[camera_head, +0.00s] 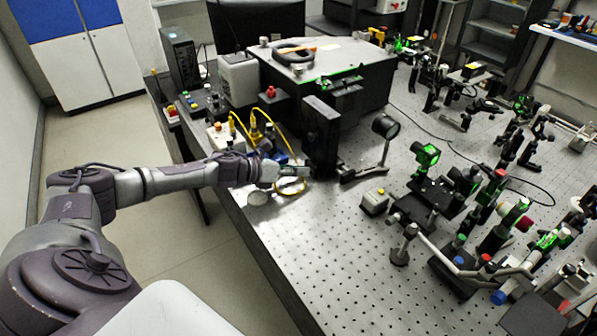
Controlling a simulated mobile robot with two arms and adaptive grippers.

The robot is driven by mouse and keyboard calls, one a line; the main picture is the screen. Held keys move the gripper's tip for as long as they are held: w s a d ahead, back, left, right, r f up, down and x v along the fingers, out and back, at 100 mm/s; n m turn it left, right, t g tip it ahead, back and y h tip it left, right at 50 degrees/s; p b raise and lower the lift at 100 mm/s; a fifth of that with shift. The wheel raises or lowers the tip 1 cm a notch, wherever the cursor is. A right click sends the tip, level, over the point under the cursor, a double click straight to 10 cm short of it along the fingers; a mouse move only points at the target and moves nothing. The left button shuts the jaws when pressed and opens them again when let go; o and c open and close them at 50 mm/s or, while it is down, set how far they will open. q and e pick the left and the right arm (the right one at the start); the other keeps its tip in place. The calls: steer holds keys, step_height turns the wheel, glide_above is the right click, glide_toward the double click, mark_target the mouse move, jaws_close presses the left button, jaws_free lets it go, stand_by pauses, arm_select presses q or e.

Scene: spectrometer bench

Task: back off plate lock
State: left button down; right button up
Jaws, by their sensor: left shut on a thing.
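My left gripper (283,171) reaches in from the left over the near left edge of the optical bench. It is shut on a small part, which I take to be the plate lock, at the left side of a black upright plate mount (321,138). The fingers hide the lock, and it is too small to make out. The plate mount stands upright on the bench. My right gripper is not in view.
The perforated optical bench (310,245) is bare in front of the mount. Yellow cables (258,122) loop close behind my gripper. Several green-lit optics crowd the right side.

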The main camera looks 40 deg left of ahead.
arm_select(q)
steer(key=shift+a+f+n+h+b, duration=0.15)
steer(key=shift+n+h+b, duration=0.25)
steer(key=shift+n+b, duration=0.25)
steer(key=shift+n, duration=0.25)
steer(key=c, duration=1.1)
jaws_free()
steer(key=shift+w, duration=0.15)
steer(key=shift+c, duration=0.2)
